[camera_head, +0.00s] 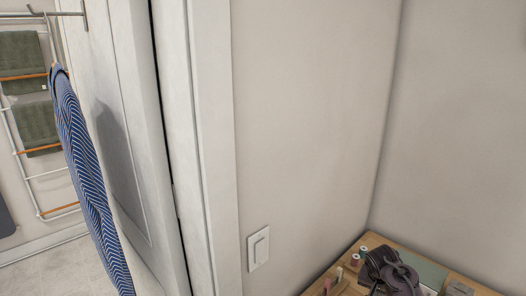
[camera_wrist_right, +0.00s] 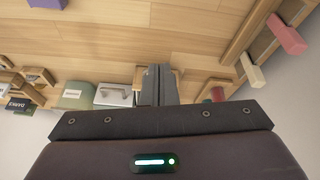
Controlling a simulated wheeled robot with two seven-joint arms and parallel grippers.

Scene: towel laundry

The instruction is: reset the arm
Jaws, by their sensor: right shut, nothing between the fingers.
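My right gripper (camera_wrist_right: 159,70) shows in the right wrist view with its two dark fingers pressed together and nothing between them. It points over a wooden surface (camera_wrist_right: 120,42) with small items around it. In the head view a dark purple-brown shape, which looks like my right gripper and wrist, is over the wooden table (camera_head: 373,240) at the lower right. Its fingers cannot be made out there. My left gripper is in neither view.
Thread spools (camera_head: 363,250), pink and white blocks and a green box (camera_wrist_right: 77,95) lie close around the right gripper. A blue striped cloth (camera_head: 85,170) hangs by the door (camera_head: 135,130). Green towels (camera_head: 22,52) hang on a rack. A light switch (camera_head: 258,248) is on the wall.

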